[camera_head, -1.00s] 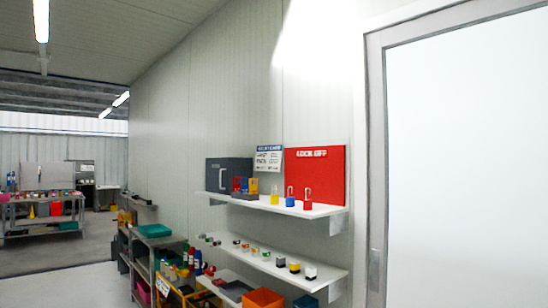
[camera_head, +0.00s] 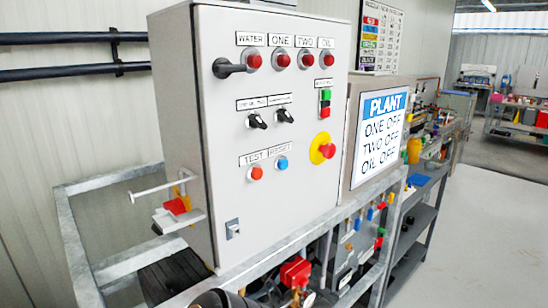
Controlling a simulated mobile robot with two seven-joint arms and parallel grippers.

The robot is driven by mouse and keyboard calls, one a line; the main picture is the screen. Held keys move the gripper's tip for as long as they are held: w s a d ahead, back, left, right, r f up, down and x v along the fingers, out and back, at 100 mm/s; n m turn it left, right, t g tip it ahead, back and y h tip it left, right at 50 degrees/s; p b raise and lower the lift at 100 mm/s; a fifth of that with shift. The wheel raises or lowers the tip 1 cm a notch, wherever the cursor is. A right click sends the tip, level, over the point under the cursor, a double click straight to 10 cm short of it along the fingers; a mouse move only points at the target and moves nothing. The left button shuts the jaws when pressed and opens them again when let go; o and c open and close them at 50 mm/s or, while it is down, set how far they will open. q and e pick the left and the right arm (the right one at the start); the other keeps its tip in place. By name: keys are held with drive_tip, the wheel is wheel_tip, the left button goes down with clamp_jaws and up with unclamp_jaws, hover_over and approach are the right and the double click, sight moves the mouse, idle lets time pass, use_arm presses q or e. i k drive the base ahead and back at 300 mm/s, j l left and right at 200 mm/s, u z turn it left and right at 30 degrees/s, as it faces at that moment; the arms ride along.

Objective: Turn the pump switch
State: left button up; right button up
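A grey control cabinet (camera_head: 290,190) stands in the middle of the head view, its front turned to the right. Two black rotary switches, a left one (camera_head: 257,121) and a right one (camera_head: 284,115), sit side by side mid-panel. Their labels are too small to read for certain, so I cannot tell which is the pump switch. Red lamps (camera_head: 281,60) under WATER, ONE, TWO and OIL run along the top.
A yellow-backed red mushroom button (camera_head: 322,148) and a red TEST button (camera_head: 255,173) are on the panel. A metal frame (camera_head: 70,240) surrounds the cabinet. A PLANT sign (camera_head: 380,130) stands to its right. Red-handled valve parts (camera_head: 295,272) are below. Open floor (camera_head: 490,230) lies right.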

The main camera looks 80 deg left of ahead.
sight(255, 121)
drive_tip(key=u, duration=2.4)
